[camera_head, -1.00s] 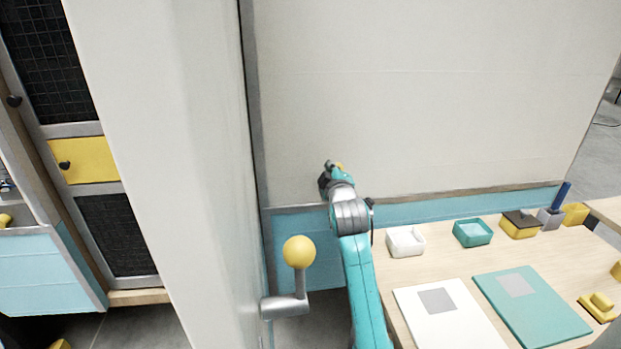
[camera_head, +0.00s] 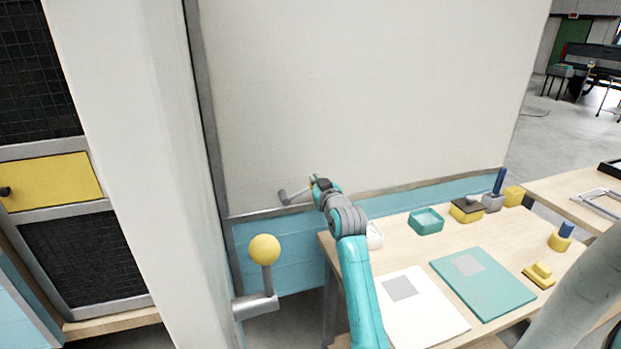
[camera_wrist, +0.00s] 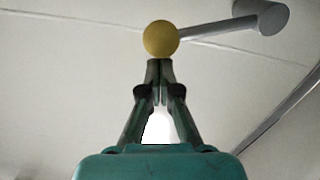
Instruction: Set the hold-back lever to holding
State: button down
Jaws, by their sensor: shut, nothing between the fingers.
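A grey lever (camera_head: 291,197) with a short arm is mounted low on the pale panel. Its yellow ball knob (camera_wrist: 161,38) fills the top middle of the wrist view, with the grey arm (camera_wrist: 222,26) running right to a round pivot (camera_wrist: 268,17). My gripper (camera_head: 314,182) is at the knob end of this lever. In the wrist view my gripper (camera_wrist: 160,68) has its fingers shut and empty, tips right at the knob's lower edge; contact cannot be told. A second lever with a yellow ball (camera_head: 264,249) stands upright on a grey barrel in the foreground.
A wooden table (camera_head: 396,235) stands right of my arm, with a white board (camera_head: 425,318), a teal board (camera_head: 490,300), a teal tray (camera_head: 426,222) and small yellow items. A white wall edge (camera_head: 120,150) and a yellow-fronted cabinet (camera_head: 55,180) are at left.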

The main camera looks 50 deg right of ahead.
jog(key=shift+s+d+f, duration=0.15)
jog(key=shift+d+f, duration=0.1)
jog(key=shift+f, duration=0.3)
jog(key=shift+r, duration=0.1)
